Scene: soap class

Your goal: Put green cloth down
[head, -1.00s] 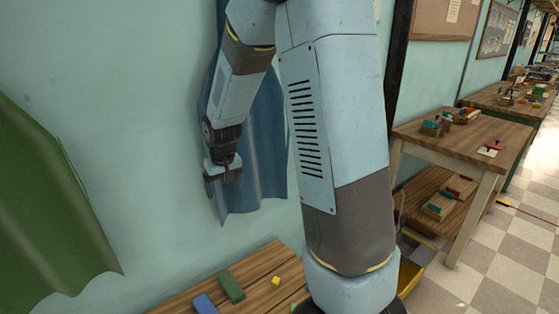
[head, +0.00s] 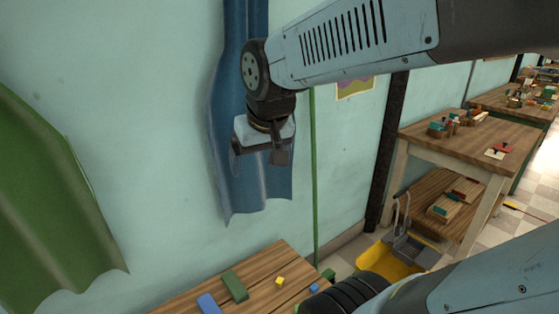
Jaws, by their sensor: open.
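A green cloth (head: 45,200) hangs against the wall at the left of the head view, its left side cut off by the picture edge. A blue cloth (head: 240,185) hangs on the wall near the middle. My gripper (head: 262,163) is open and empty, pointing down in front of the blue cloth. Whether it touches the blue cloth I cannot tell. It is well to the right of the green cloth and apart from it.
A wooden table (head: 262,262) below holds a green block (head: 235,286), a blue block (head: 208,303) and a yellow cube (head: 280,281). A workbench (head: 470,140) with wooden items is at the right.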

